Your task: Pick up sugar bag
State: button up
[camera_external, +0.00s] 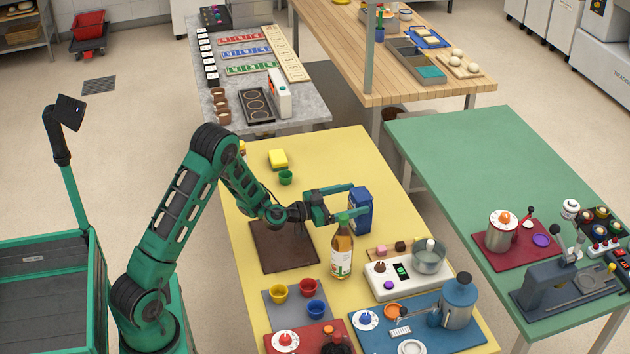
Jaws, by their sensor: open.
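A blue upright bag (361,213), which looks like the sugar bag, stands on the yellow table (310,143) near its right edge. My gripper (355,200) reaches across the table from the left and is level with the upper part of the bag. Its green fingers are spread, one towards the far side and one towards the near side of the bag. I cannot tell whether either finger touches it. A bottle with a green cap (341,250) stands just in front of the gripper and hides a little of the space below the near finger.
A brown board (280,250) lies under my forearm. A white scale with a metal bowl (400,280) stands in front of the bag. Coloured cups, a blue mat (425,340) and a kettle (458,300) fill the near end. The yellow table's far end is mostly clear.

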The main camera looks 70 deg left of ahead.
jog(key=w, duration=0.7)
jog(key=shift+a, duration=0.3)
jog(key=shift+w, duration=0.1)
jog(key=c, duration=2.2)
jog(key=shift+o, duration=0.2)
jog(key=shift+r, duration=0.1)
